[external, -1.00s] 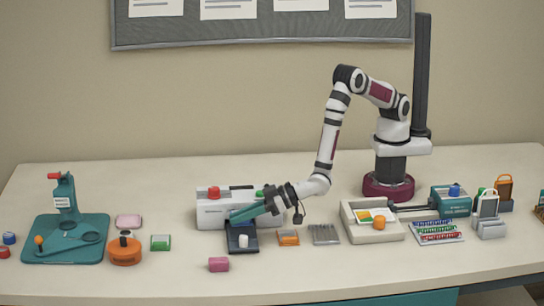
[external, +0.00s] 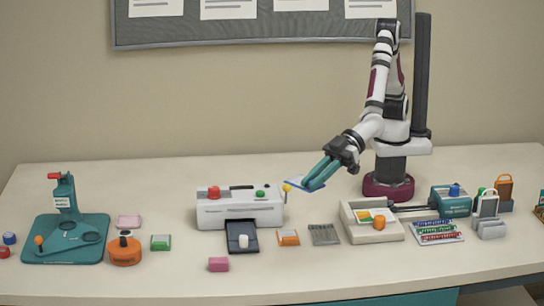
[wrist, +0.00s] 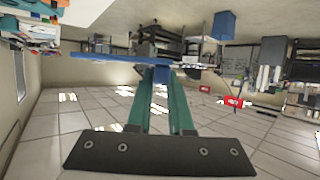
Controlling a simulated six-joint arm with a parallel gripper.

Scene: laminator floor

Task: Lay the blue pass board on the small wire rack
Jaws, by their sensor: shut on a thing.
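My gripper (external: 312,182) is shut on the blue pass board (external: 296,183). It holds the board in the air, above and behind the row of things on the table. In the wrist view the board (wrist: 110,57) is a thin blue strip seen nearly edge-on, across the tips of the teal fingers (wrist: 162,75). The fingers hide part of the board. The small wire rack (external: 324,235) is a low grey grid lying on the table, in front of and below my gripper. Nothing shows on it.
A white laminator (external: 240,210) stands left of the rack, with a dark tray (external: 240,248) in front. The table front of the rack is clear.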

